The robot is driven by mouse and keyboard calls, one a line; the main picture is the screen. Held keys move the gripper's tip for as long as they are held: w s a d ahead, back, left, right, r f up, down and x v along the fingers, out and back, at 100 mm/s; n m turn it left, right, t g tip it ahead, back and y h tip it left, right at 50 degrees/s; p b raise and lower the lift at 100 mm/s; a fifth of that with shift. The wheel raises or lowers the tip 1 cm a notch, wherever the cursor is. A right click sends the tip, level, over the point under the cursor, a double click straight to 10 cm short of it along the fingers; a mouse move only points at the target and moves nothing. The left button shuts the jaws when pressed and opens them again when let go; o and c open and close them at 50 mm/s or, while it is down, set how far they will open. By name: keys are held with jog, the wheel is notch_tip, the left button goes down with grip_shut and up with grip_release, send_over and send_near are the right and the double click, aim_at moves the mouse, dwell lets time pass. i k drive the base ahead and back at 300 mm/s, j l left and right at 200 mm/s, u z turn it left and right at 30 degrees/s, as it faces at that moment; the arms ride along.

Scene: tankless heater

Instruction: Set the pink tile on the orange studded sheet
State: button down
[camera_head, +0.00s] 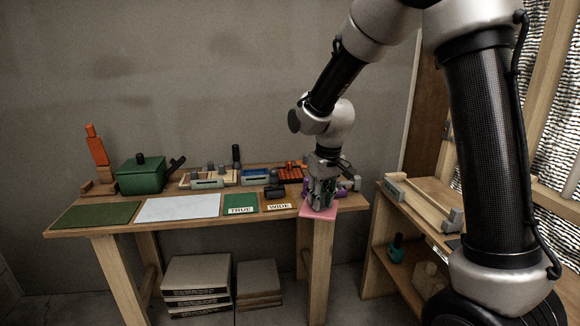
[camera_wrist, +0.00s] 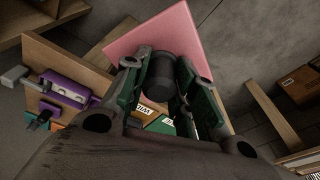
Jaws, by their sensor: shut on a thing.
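The pink tile (camera_head: 318,212) is at the right front edge of the workbench, under my gripper (camera_head: 322,200). In the wrist view the flat pink tile (camera_wrist: 165,35) extends beyond the fingers. A dark round knob (camera_wrist: 157,75) stands between the two fingers of my gripper (camera_wrist: 168,85), which are shut on it. I cannot tell whether the tile touches the bench or hangs just above it. An orange patch with dark marks (camera_head: 291,173), seemingly the orange studded sheet, lies toward the back of the bench, left of my gripper and partly hidden.
On the wooden workbench (camera_head: 190,225) are a dark green mat (camera_head: 97,214), a pale sheet (camera_head: 178,208), a green "TRUE" card (camera_head: 240,202), a "WIDE" label (camera_head: 279,206) and a green box (camera_head: 141,174). A purple object (camera_wrist: 68,88) is beside my gripper. A wooden shelf (camera_head: 420,205) stands right.

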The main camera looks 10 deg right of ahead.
aim_at(291, 176)
jog(key=i, duration=1.5)
